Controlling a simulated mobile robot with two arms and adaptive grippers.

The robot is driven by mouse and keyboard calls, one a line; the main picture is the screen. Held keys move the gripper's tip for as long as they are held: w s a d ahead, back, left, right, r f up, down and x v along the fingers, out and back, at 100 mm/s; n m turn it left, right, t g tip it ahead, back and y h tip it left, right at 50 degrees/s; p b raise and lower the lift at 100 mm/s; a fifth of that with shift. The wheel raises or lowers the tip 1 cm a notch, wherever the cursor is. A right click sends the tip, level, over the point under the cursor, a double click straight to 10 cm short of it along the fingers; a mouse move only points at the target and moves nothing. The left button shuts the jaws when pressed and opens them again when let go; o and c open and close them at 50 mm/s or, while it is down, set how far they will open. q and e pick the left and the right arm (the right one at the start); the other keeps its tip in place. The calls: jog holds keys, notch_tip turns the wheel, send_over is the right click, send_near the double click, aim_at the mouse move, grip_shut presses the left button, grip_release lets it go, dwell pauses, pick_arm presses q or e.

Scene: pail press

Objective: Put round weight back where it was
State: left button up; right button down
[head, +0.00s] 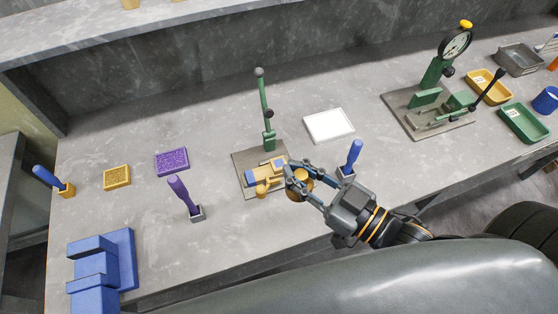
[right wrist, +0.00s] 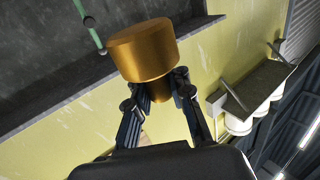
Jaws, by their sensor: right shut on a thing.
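The round weight is a brass-coloured cylinder with a wide head and a narrower stem. In the right wrist view the weight (right wrist: 143,50) sits between the fingertips of my right gripper (right wrist: 160,92), which is shut on its stem. In the head view the right gripper (head: 300,182) holds the weight (head: 304,181) by the right front of a small green lever press (head: 268,128). The fingers partly hide the weight there. The press stands on a brown base plate (head: 243,161), with blue and brass-coloured parts on it. My left gripper is not in view.
A blue-handled tool (head: 353,157) stands close behind my right gripper. A purple-handled tool (head: 179,190) stands left of the press. A white tray (head: 329,125) lies behind. A green dial press (head: 436,80) and trays stand at the right. The worktop between the purple tool and press is clear.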

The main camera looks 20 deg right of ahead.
jog(key=shift+r, duration=0.1)
jog(key=shift+w+b, duration=0.2)
jog(key=shift+b, duration=0.1)
jog(key=w+f, duration=0.3)
jog(key=w, duration=0.1)
jog(key=w+f+p, duration=0.1)
jog(key=w+f, duration=0.3)
jog(key=w, duration=0.1)
jog(key=w+d+f+p, duration=0.1)
jog(key=w+f, duration=0.3)
jog(key=shift+w+f, duration=0.25)
jog(key=shift+w, duration=0.1)
jog(key=shift+f+p, duration=0.3)
jog(key=shift+f, duration=0.15)
jog(key=shift+f, duration=0.1)
